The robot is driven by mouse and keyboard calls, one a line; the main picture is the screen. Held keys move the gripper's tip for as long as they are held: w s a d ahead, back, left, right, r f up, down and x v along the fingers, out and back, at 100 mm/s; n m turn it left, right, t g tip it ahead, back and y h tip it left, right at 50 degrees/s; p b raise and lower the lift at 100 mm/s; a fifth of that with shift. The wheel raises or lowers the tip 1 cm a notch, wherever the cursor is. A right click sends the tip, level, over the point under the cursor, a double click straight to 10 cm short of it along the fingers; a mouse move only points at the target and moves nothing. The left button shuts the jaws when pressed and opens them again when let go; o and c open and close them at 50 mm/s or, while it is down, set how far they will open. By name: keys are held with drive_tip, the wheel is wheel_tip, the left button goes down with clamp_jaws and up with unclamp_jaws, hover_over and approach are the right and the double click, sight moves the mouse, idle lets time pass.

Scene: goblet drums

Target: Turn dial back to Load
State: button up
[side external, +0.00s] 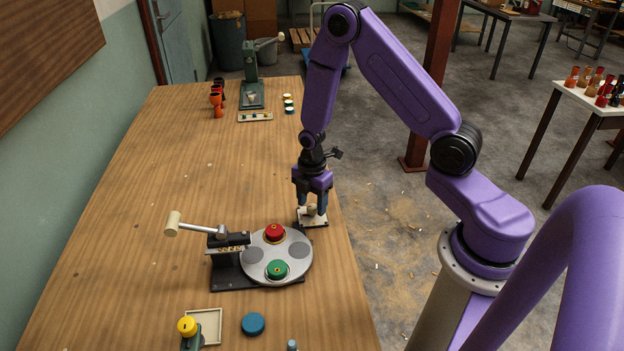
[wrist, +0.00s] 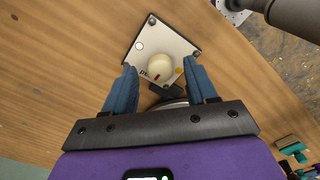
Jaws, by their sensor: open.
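The dial is a cream round knob (wrist: 161,67) on a square white plate (wrist: 176,37) with dark corner screws. The knob also shows in the side view (side external: 311,210), with its plate (side external: 318,222) at the table's right edge. A red mark on the knob points to the lower left in the wrist view, towards partly hidden dark lettering. A pale dot and an orange dot are on the plate; no Load label is readable. My gripper (wrist: 160,70) is open, pointing down, its blue fingers on either side of the knob.
A grey turntable (side external: 297,265) with red and green round pieces and a lever press (side external: 225,240) stand just in front of the dial. A yellow-topped post, a tray and a blue disc (side external: 253,324) are nearer. The table's left middle is clear.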

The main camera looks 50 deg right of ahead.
sight(312, 206)
wheel_tip(312, 206, up, 17)
idle(0.7)
drive_tip(key=s+a+r+m, duration=0.3)
drive_tip(key=s+a+r, duration=0.1)
drive_tip(key=s+a, duration=0.6)
drive_tip(key=s+r+m, duration=0.2)
drive_tip(key=s, duration=1.3)
drive_tip(key=shift+s+d, duration=0.15)
drive_tip(key=shift+d, duration=0.1)
